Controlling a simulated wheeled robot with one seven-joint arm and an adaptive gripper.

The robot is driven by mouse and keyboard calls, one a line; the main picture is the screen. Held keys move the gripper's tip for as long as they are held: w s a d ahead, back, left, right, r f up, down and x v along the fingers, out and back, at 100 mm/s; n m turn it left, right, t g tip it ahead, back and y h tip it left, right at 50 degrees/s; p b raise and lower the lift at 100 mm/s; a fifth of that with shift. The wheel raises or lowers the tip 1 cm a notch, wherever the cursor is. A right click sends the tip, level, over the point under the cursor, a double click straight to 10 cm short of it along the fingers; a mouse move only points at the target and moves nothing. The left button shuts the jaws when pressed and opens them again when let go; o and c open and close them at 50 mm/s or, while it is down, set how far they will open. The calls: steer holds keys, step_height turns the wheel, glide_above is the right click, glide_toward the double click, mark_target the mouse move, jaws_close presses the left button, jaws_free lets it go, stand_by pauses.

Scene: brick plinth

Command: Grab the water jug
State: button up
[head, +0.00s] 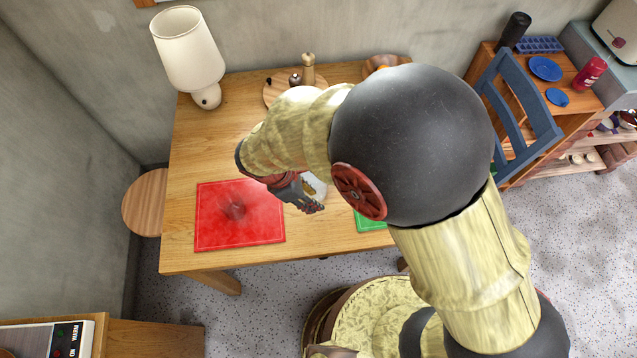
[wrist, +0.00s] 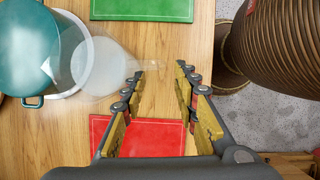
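A clear, see-through vessel, which looks like the water jug (wrist: 108,66), stands on the wooden table left of my fingers in the wrist view. Its outline is faint and overlaps a pale round rim beside a teal pot (wrist: 30,45). In the head view, a whitish part of what may be the jug (head: 316,185) shows just behind my gripper (head: 312,203); my arm hides the rest. The jug lies just outside the left finger.
A red mat (head: 215,232) holds a clear glass-like item (head: 236,208). A green mat (head: 368,222) is partly behind my arm. A lamp (head: 190,50), pepper mill (head: 308,68) and round board (head: 272,98) stand at the back. A blue chair (head: 515,105) is right.

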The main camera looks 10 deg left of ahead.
steer(key=b+x, duration=0.1)
steer(key=x, duration=0.2)
steer(key=b+x, duration=0.1)
steer(key=x, duration=0.2)
steer(key=shift+s+f, duration=0.15)
steer(key=shift+f, duration=0.35)
steer(key=shift+c, duration=0.7)
jaws_close()
steer(key=shift+r, duration=0.1)
